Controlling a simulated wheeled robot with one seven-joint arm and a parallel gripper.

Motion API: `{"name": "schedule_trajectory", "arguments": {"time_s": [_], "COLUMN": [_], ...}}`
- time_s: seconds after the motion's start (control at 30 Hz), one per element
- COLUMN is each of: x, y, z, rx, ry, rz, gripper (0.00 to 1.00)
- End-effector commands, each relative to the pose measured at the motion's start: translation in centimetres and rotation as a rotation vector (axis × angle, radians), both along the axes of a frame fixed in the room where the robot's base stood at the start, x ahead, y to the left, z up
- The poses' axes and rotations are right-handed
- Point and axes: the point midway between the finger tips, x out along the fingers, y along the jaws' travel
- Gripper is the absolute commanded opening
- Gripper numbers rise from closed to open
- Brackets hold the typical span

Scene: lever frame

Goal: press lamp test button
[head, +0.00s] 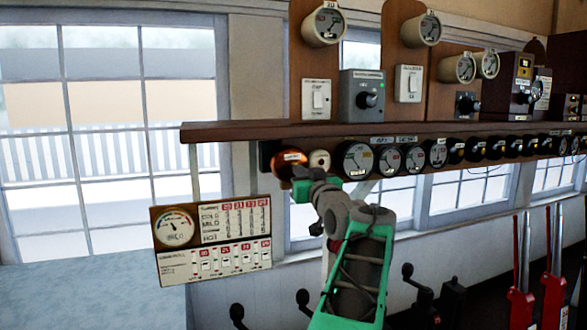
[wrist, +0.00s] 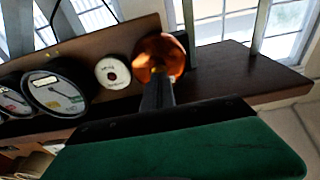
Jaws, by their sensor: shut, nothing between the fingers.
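A small round white button plate with a dark red centre (wrist: 114,71) is mounted on the brown board under the shelf. Its label is too small to read. It also shows in the head view (head: 319,160), just above my arm. A shiny copper-orange dome (wrist: 158,50) sits right beside it, also in the head view (head: 290,157). My gripper (wrist: 157,82) is shut and empty. In the wrist view its fingertips overlap the lower part of the dome, to the right of the white plate. I cannot tell whether they touch the dome.
A row of black-rimmed dials (head: 354,159) runs rightward beside the white plate. The wooden shelf (head: 240,131) juts out above, carrying switch boxes (head: 361,95). A gauge panel (head: 213,239) hangs at lower left. Red levers (head: 553,285) stand at lower right.

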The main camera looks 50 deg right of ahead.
Motion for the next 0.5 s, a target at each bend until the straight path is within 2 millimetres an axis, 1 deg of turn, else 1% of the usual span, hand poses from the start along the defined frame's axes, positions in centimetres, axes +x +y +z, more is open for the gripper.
{"name": "schedule_trajectory", "arguments": {"time_s": [0.5], "x": [1.6], "y": [-0.9], "z": [0.1], "rx": [0.0], "ry": [0.0], "rz": [0.001], "gripper": [0.0]}}
